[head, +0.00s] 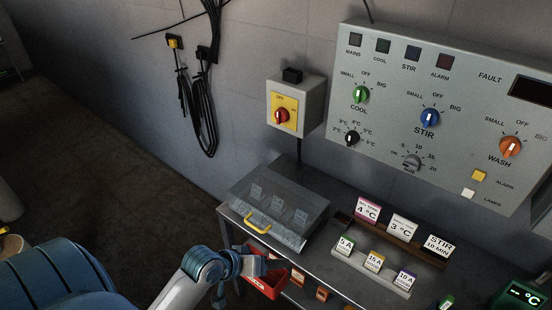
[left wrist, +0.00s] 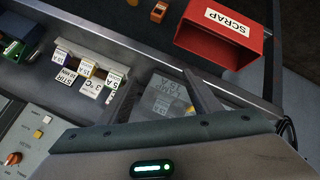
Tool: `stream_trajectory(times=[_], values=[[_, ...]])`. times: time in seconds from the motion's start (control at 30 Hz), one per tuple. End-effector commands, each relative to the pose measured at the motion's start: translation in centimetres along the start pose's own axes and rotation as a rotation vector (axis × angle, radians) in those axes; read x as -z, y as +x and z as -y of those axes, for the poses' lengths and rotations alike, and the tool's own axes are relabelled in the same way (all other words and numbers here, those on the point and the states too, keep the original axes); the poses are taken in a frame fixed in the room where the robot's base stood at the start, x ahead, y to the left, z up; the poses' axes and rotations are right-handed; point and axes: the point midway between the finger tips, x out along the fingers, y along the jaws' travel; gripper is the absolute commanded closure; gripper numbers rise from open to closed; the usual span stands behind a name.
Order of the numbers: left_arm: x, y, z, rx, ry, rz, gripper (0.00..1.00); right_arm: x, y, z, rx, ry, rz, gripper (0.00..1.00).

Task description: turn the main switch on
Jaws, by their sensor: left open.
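The main switch is a red rotary knob (head: 282,116) on a yellow plate on a grey wall box (head: 312,104). OFF is printed above the knob; its exact pointing is too small to tell. My left gripper (head: 262,264) is low in the head view, below and left of the switch, in front of the bench edge. It is well apart from the switch and holds nothing visible. In the left wrist view, the gripper body fills the bottom and a dark finger (left wrist: 205,93) reaches up over the bench. The switch is not visible there. My right gripper is out of view.
A clear-lidded box (head: 275,206) with a yellow handle (head: 257,223) stands on the bench below the switch. A red SCRAP bin (left wrist: 222,32) is beneath the gripper. A control panel (head: 455,110) is right of the switch; black cables (head: 203,115) hang left.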

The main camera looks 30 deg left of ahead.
Motion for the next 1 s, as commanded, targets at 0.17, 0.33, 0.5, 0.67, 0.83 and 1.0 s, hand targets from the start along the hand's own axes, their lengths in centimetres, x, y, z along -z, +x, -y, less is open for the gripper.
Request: stream_trajectory(times=[0.17, 0.33, 0.5, 0.67, 0.83, 1.0], values=[[7.3, 0.1, 0.4, -0.108, -0.198, -0.129, 0.43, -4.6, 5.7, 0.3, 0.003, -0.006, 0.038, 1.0], [14.0, -0.8, 1.1, -0.224, -0.387, -0.245, 0.43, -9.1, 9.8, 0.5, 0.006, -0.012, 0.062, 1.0], [21.3, -2.9, 2.2, -0.359, -0.586, -0.367, 0.43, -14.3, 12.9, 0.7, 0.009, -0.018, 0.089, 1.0], [27.5, -5.7, 3.7, -0.495, -0.761, -0.471, 0.43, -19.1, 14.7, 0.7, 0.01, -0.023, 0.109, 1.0], [31.6, -8.0, 5.0, -0.594, -0.877, -0.539, 0.43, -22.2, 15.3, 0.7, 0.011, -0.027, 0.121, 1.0], [32.7, -8.8, 5.4, -0.628, -0.916, -0.558, 0.43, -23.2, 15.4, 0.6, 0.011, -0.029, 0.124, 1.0]])
